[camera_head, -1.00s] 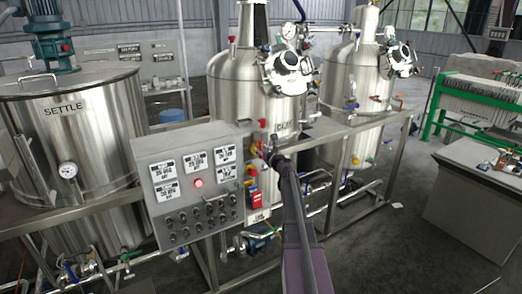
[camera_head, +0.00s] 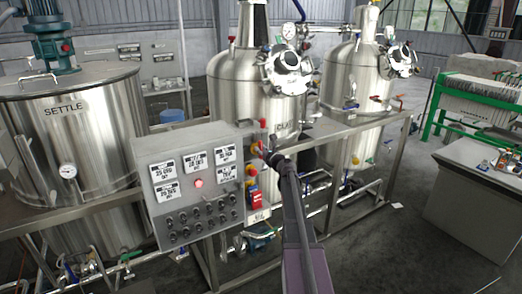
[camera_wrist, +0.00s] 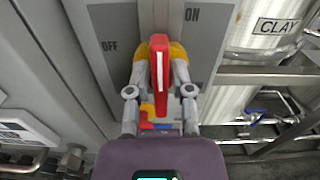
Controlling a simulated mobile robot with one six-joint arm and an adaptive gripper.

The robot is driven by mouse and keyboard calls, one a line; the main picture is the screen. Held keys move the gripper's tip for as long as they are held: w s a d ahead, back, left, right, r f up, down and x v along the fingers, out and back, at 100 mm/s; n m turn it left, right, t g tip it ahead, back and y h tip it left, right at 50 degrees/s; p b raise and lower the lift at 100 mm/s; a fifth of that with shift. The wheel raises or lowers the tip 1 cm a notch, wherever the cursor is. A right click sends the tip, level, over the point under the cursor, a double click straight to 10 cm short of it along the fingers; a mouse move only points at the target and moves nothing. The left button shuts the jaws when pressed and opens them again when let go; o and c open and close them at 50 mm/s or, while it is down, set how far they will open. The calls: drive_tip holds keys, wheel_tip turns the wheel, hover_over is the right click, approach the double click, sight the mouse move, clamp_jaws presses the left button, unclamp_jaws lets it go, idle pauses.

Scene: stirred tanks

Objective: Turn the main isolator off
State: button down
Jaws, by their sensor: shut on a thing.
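The main isolator has a red handle (camera_wrist: 159,50) on a yellow base (camera_wrist: 178,52), set on a grey plate (camera_wrist: 112,22) marked OFF on the left and ON at upper right. The handle stands upright in the wrist view, its top between the two labels. My gripper (camera_wrist: 159,75) is shut on the handle, one finger on each side. In the head view my gripper (camera_head: 270,152) is at the right side of the control panel (camera_head: 150,148), where my arm hides most of the isolator.
A red and yellow fitting (camera_wrist: 155,115) sits just below the handle. A steel rail (camera_head: 330,133) runs right of the panel, in front of the tank marked CLAY (camera_head: 240,100). The settle tank (camera_head: 85,130) stands at left.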

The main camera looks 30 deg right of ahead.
drive_tip(key=shift+n, duration=0.3)
drive_tip(key=shift+a+f+n+b, duration=0.2)
drive_tip(key=shift+n, duration=2.55)
drive_tip(key=shift+a+f+n+b, duration=0.2)
drive_tip(key=shift+f+n+b, duration=0.05)
drive_tip(key=shift+n, duration=2.55)
drive_tip(key=shift+a+f+n+b, duration=0.2)
drive_tip(key=shift+n, duration=2.55)
drive_tip(key=shift+d, duration=0.1)
drive_tip(key=c, duration=0.7)
unclamp_jaws()
drive_tip(key=shift+o, duration=0.2)
drive_tip(key=shift+d, duration=0.1)
